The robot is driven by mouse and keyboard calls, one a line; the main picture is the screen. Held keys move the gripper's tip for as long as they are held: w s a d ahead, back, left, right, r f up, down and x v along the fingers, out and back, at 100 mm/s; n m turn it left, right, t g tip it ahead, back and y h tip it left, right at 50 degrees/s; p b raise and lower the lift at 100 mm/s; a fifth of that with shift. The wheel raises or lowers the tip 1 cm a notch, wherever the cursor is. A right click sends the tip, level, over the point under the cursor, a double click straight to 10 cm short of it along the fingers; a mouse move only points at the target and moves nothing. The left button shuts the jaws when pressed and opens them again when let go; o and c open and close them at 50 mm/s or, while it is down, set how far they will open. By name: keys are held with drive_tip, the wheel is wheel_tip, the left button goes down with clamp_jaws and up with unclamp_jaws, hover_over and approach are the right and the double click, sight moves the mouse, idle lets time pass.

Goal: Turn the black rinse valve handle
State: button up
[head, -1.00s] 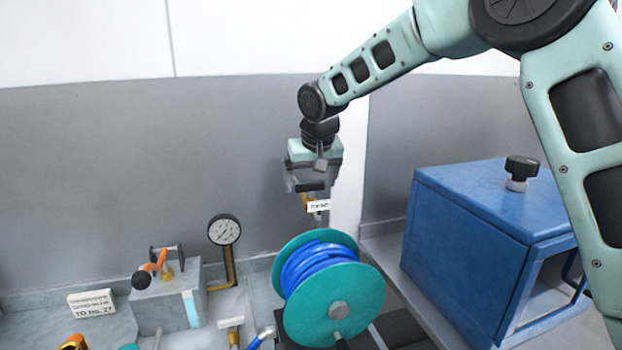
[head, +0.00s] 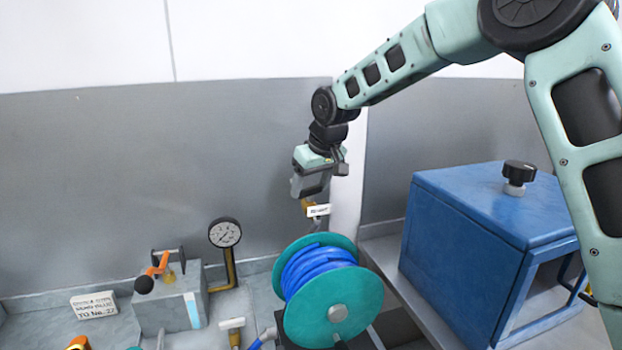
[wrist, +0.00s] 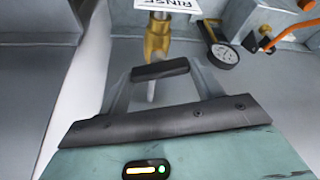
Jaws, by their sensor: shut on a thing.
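The black rinse valve handle (wrist: 160,70) shows in the wrist view as a short bar between the two fingers of my gripper (wrist: 161,84). My gripper is shut on it. The brass valve body (wrist: 158,38) is just beyond the handle, with a white RINSE tag (wrist: 167,5) at the top edge.
A teal reel with blue hose (head: 333,308) stands below my gripper. A blue cabinet (head: 470,220) with a black knob (head: 519,175) is on the right. A pressure gauge (head: 224,233) and a grey block (head: 172,304) with an orange lever (head: 158,264) are on the left.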

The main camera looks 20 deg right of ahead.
drive_tip(key=n+p, duration=0.1)
drive_tip(key=n+y+p, duration=0.1)
drive_tip(key=n, duration=0.1)
drive_tip(key=shift+w+d+r+n+g, duration=0.1)
drive_tip(key=shift+d+r+n+g, duration=0.05)
drive_tip(key=shift+n+g, duration=0.15)
drive_tip(key=n+g+y+p, duration=0.1)
drive_tip(key=n+p, duration=0.1)
drive_tip(key=n, duration=0.1)
drive_tip(key=shift+n, duration=0.3)
drive_tip(key=n+g, duration=0.1)
drive_tip(key=n, duration=0.1)
drive_tip(key=n+p, duration=0.1)
drive_tip(key=n, duration=0.1)
drive_tip(key=n+g+y+p, duration=0.1)
drive_tip(key=n, duration=0.1)
drive_tip(key=shift+w+n+g, duration=0.25)
drive_tip(key=shift+n+g, duration=0.05)
drive_tip(key=o, duration=1)
drive_tip(key=shift+d, duration=0.1)
drive_tip(key=b+v, duration=0.3)
drive_tip(key=v, duration=1.4)
drive_tip(key=shift+r+b, duration=0.1)
drive_tip(key=shift+b, duration=0.3)
